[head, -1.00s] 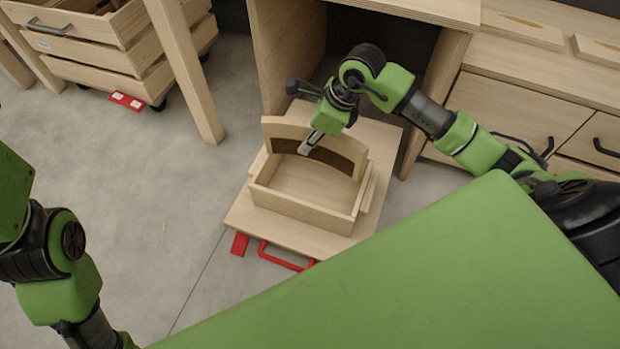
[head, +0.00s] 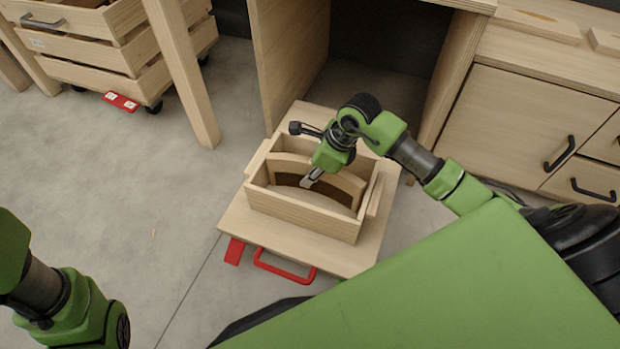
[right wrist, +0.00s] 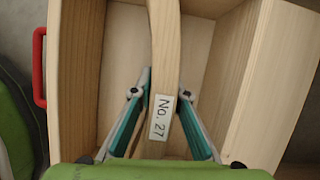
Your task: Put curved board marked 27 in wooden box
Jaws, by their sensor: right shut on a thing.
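The curved board (head: 346,184) is a pale wooden arc standing on edge inside the wooden box (head: 302,218). In the right wrist view the board (right wrist: 166,40) carries a white label reading "No. 27", and box walls (right wrist: 75,60) lie on both sides of it. My right gripper (head: 309,182) reaches into the box from above and is shut on the board. In the right wrist view its fingers (right wrist: 165,88) are on either side of the board. Whether the board touches the box floor is hidden. My left gripper is out of view.
The box sits on a wooden platform (head: 245,222) with a red handle (head: 285,268). A wooden desk panel (head: 290,60) stands behind, with a drawer cabinet (head: 520,125) at right. A slatted crate (head: 110,60) is at upper left. Open floor lies left.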

